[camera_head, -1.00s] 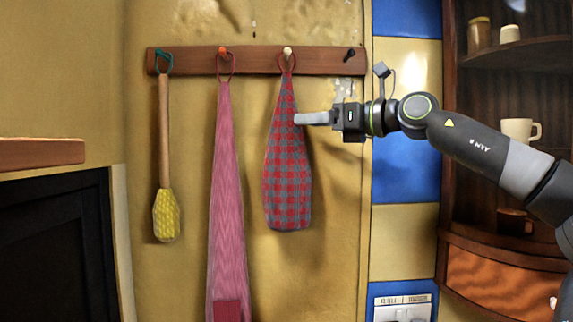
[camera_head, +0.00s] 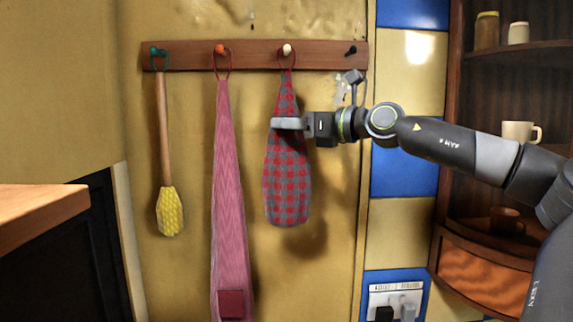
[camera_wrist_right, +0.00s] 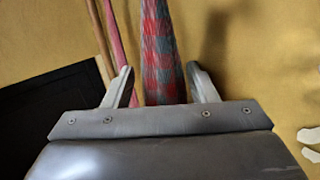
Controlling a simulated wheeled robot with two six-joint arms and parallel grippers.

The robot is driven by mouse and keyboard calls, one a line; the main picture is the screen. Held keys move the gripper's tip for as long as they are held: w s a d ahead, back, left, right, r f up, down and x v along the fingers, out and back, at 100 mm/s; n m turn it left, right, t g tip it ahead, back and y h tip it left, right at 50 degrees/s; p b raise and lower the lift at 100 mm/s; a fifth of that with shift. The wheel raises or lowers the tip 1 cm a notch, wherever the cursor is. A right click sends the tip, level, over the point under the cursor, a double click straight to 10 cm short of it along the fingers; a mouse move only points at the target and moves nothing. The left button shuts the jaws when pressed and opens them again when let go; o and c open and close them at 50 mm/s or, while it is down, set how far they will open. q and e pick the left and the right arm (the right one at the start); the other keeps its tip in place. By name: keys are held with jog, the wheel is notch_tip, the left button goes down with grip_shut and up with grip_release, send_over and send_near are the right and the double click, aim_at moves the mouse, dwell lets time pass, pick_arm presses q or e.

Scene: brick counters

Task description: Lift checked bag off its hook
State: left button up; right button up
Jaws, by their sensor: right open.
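The checked bag (camera_head: 287,185) is red and grey and hangs by a red loop from the white peg (camera_head: 287,48) on the wooden rack. My right gripper (camera_head: 278,124) is at the bag's upper part, below the loop, coming in from the right. In the right wrist view the bag (camera_wrist_right: 160,45) runs between the two open fingers of the gripper (camera_wrist_right: 163,88), with a gap visible on the right side. Whether a finger touches the cloth I cannot tell. My left gripper is not in view.
A pink apron-like cloth (camera_head: 229,180) hangs from the orange peg just left of the bag. A yellow-headed brush (camera_head: 170,212) hangs further left. The black peg (camera_head: 351,50) is empty. A shelf with cups (camera_head: 520,132) stands at the right.

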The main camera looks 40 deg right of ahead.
grip_shut()
dwell(0.3)
jog(key=shift+r+p, duration=0.6)
jog(key=shift+r, duration=0.1)
jog(key=s+a+b, duration=1.1)
jog(key=s+b, duration=0.2)
jog(key=b, duration=0.2)
jog(key=shift+s+a+b, duration=0.3)
jog(key=shift+s+a, duration=0.05)
jog(key=shift+s, duration=0.05)
